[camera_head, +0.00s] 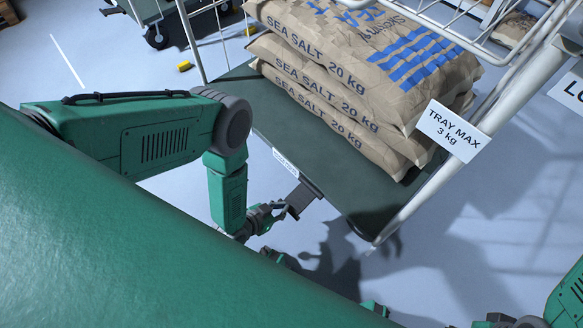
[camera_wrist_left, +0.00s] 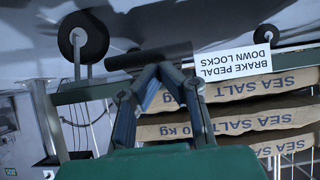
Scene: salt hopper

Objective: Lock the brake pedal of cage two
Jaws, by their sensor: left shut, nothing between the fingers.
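A cage trolley with a dark green deck (camera_head: 258,108) stands in front of me; no number is readable on it. Its dark brake pedal (camera_head: 301,197) sticks out from the deck's near edge, under a small white label (camera_head: 285,163). In the left wrist view, which is upside down, the pedal (camera_wrist_left: 150,57) is a dark bar beside the label (camera_wrist_left: 233,62) "BRAKE PEDAL DOWN LOCKS". My left gripper (camera_head: 284,210) is shut and empty, its tips (camera_wrist_left: 163,70) at the pedal; contact is unclear. Whether the pedal is up or down is unclear. Dark parts of my right gripper (camera_head: 510,321) show at the lower right edge.
Several sea salt sacks (camera_head: 345,75) are stacked on the deck. A white wire tray with a "TRAY MAX 3 kg" sign (camera_head: 453,130) and a white post (camera_head: 430,190) stand at the right. Casters (camera_wrist_left: 82,38) show in the wrist view. Another trolley (camera_head: 150,12) stands behind.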

